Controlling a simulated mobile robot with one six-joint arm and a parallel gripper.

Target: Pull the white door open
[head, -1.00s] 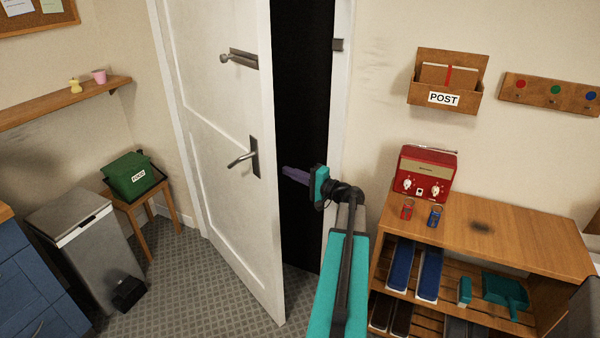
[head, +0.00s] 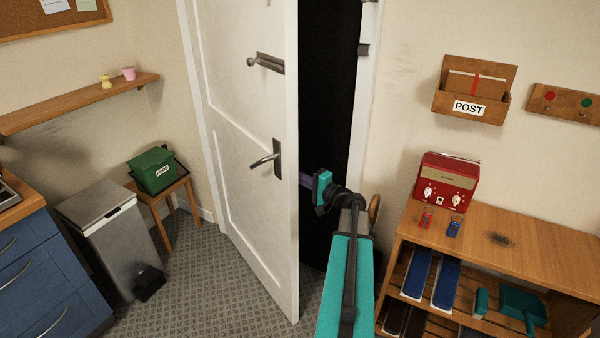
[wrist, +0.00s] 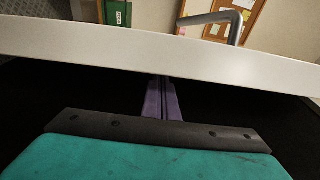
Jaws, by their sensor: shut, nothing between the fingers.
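The white door (head: 241,150) stands ajar, with a dark gap between its free edge and the frame on the right. Its lever handle (head: 265,160) is on the face toward me, with a bolt (head: 266,63) above. My gripper (head: 306,183) is in the gap beside the free edge, at about handle height. Its purple fingers are shut and empty, and their tips are hidden behind the door edge. In the wrist view the door's edge (wrist: 160,52) crosses the picture as a pale band, and the fingers (wrist: 163,100) reach under it. I cannot tell whether they touch.
A grey bin (head: 118,235) and a stool (head: 168,200) with a green box (head: 153,170) stand left of the door. A wooden shelf unit (head: 500,235) with a red radio (head: 446,182) stands at right. Patterned floor before the door is clear.

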